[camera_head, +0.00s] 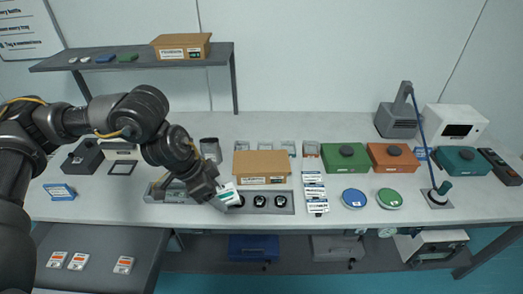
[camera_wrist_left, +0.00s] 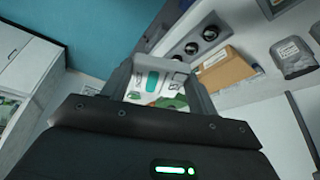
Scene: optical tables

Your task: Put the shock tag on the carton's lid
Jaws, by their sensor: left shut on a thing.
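My left gripper (camera_head: 221,196) is shut on a small white tag with a green mark (camera_head: 229,193), which looks like the shock tag. It holds the tag by the front of the table, just left of the black round pieces. In the left wrist view the tag (camera_wrist_left: 155,82) shows between the fingers (camera_wrist_left: 160,88). A brown carton with a flat lid (camera_head: 262,162) stands on the table, to the right of and behind the gripper. The carton also shows in the left wrist view (camera_wrist_left: 228,70), apart from the tag. My right gripper is not in view.
A second brown carton (camera_head: 182,44) stands on the wall shelf (camera_head: 140,63). A grey strip with black round pieces (camera_head: 260,201) lies in front of the table carton. Labelled cards (camera_head: 314,192) lie to its right, and a green box (camera_head: 345,158) stands beyond.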

